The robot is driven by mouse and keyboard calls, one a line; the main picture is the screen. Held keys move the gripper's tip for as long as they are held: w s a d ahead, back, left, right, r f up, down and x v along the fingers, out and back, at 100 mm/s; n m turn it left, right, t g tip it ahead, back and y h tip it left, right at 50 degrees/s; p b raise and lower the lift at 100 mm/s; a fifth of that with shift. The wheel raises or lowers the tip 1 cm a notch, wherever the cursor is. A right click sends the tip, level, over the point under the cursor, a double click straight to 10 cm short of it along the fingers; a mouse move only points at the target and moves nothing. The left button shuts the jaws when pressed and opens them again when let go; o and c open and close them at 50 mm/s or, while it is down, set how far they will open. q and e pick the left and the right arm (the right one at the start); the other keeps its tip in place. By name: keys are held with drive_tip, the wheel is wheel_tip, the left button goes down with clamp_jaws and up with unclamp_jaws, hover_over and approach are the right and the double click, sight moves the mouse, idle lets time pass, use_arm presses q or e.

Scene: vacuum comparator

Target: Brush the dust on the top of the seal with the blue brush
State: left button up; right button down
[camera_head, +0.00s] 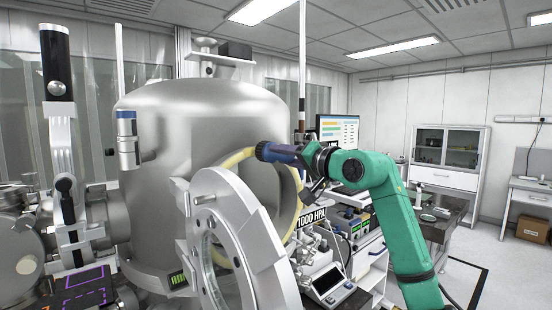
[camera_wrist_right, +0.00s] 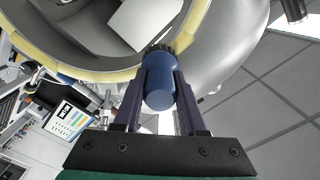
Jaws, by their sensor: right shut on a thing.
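The seal (camera_head: 238,157) is a pale yellow ring around the round opening of the metal vacuum chamber (camera_head: 205,115). It also shows in the right wrist view (camera_wrist_right: 48,53). My right gripper (camera_head: 285,153) is shut on the blue brush (camera_head: 263,151) at the top of the seal. In the wrist view, the brush (camera_wrist_right: 158,88) sits between both fingers, its dark bristles (camera_wrist_right: 161,48) at the yellow ring and seemingly touching it. I cannot make out any dust. The brush and gripper hide part of the ring. My left gripper is not in view.
The open round chamber door (camera_head: 262,262) with its glass window stands in front of the opening, below my right gripper. A monitor (camera_head: 338,130) and instruments (camera_head: 328,283) stand behind and below the right arm. Open floor and a cabinet (camera_head: 450,155) lie farther right.

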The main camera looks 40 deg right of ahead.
drive_tip(key=shift+w, duration=0.1)
drive_tip(key=shift+a+r, duration=0.15)
drive_tip(key=shift+a, duration=1.75)
drive_tip(key=s+b, duration=0.5)
drive_tip(key=shift+s+f, duration=0.2)
drive_tip(key=shift+s, duration=0.1)
drive_tip(key=shift+r, duration=0.15)
drive_tip(key=shift+s+f+b, duration=0.2)
drive_tip(key=shift+s+b, duration=0.15)
drive_tip(key=shift+b, duration=0.25)
drive_tip(key=shift+s+r+b, duration=0.2)
drive_tip(key=shift+s+b, duration=0.4)
drive_tip(key=shift+s, duration=0.6)
